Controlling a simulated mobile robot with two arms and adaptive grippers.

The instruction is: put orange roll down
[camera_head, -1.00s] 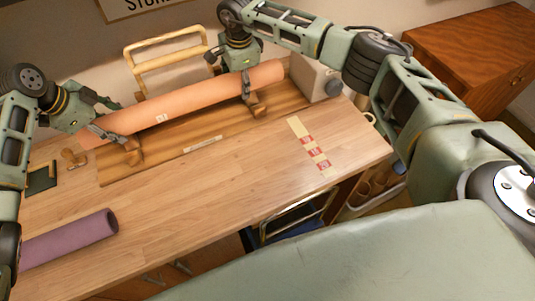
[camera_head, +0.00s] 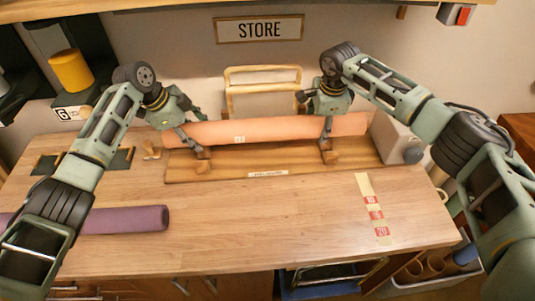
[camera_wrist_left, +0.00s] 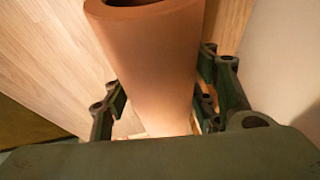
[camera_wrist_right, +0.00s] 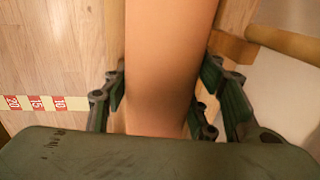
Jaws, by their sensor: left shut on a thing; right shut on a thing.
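The orange roll (camera_head: 270,130) lies level across the wooden cradle stand (camera_head: 235,167) at the back of the table, over its wooden supports. My left gripper (camera_head: 183,128) is shut on the roll near its left end; the left wrist view shows the roll (camera_wrist_left: 160,60) between the fingers, with its hollow end at the top. My right gripper (camera_head: 327,122) is shut on the roll near its right end; the right wrist view shows the roll (camera_wrist_right: 168,60) between the fingers. Whether the roll's underside fully rests on the supports cannot be told.
A purple roll (camera_head: 125,219) lies at the table's front left. A red-and-cream marked strip (camera_head: 375,212) lies on the right. A grey box (camera_head: 395,138) stands by the stand's right end. A chair-like wooden frame (camera_head: 262,92) stands behind. The table's middle front is clear.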

